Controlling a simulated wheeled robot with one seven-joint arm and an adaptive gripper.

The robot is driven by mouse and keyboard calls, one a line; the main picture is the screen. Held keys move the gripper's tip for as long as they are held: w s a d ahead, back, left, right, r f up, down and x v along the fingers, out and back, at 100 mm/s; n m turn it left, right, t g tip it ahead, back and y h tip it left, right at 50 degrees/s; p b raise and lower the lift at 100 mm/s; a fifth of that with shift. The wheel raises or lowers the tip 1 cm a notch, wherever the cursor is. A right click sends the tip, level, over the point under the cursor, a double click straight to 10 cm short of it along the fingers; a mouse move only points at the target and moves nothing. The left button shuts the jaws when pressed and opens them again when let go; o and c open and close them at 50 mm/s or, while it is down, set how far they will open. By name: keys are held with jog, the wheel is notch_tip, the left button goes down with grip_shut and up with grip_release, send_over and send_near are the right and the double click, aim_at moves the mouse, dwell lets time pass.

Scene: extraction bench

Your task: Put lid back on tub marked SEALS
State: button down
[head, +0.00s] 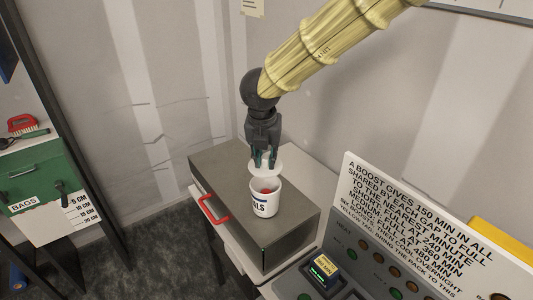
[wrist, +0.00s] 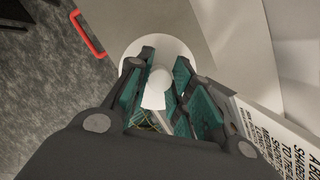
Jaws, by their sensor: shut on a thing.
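My gripper (head: 265,158) is shut on a round white lid (head: 258,172), pointing down from above. The wrist view shows the lid (wrist: 180,50) as a pale disc, with its white knob (wrist: 160,80) between the gripper's fingers (wrist: 158,92). The tub is open at the top, with something reddish inside. The lid is held above the tub's back rim, seemingly apart from it; the exact gap is hard to tell. The lid hides the tub in the wrist view.
The grey box (head: 230,170) has a red handle (head: 213,209) on its front. At right is a control panel (head: 375,262) with buttons and a lettered sign (head: 410,220). A shelf with a green bin (head: 38,178) stands at far left. The box top around the tub is clear.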

aim_at(265, 166)
jog(key=shift+b+x, duration=0.65)
jog(key=shift+x, duration=0.55)
jog(key=shift+s+f+b, duration=0.3)
jog(key=shift+f+b, duration=0.35)
jog(key=shift+f, duration=0.25)
jog(key=shift+f+b, duration=0.35)
jog(key=shift+f, duration=0.25)
jog(key=shift+w+f, duration=0.15)
jog(key=shift+f, duration=0.35)
jog(key=c, duration=1.2)
grip_release()
jog(key=shift+r+p, duration=2.65)
jog(key=shift+r, duration=0.85)
